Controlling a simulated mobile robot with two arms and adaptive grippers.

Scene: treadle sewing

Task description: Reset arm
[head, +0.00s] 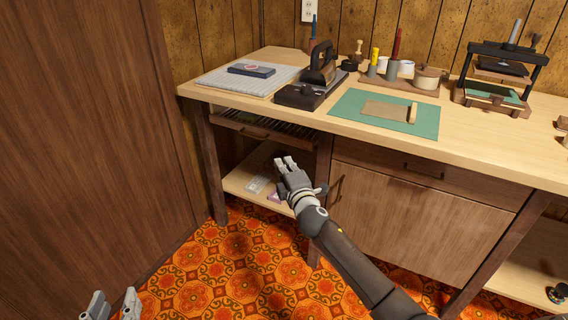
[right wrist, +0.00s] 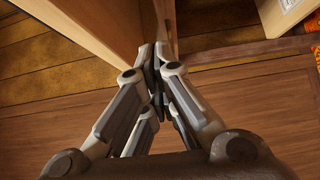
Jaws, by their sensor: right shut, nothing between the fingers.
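My right gripper (head: 284,162) reaches in from the lower right in the head view, in front of the open shelf bay under the workbench (head: 300,115). Its fingers are shut with nothing between them. In the right wrist view the closed fingertips (right wrist: 158,52) are beside the edge of a wooden panel (right wrist: 110,30); I cannot tell whether they touch it. My left gripper (head: 115,304) shows only its fingertips at the bottom left edge. They stand apart, empty, above the patterned floor.
A lower shelf (head: 238,184) holds a small card and a pink item. A cabinet door (head: 410,215) is to the right, and a tall wooden panel (head: 80,130) to the left. A green mat (head: 350,100), a press (head: 500,75) and tools stand on the bench. The floor (head: 215,275) is clear.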

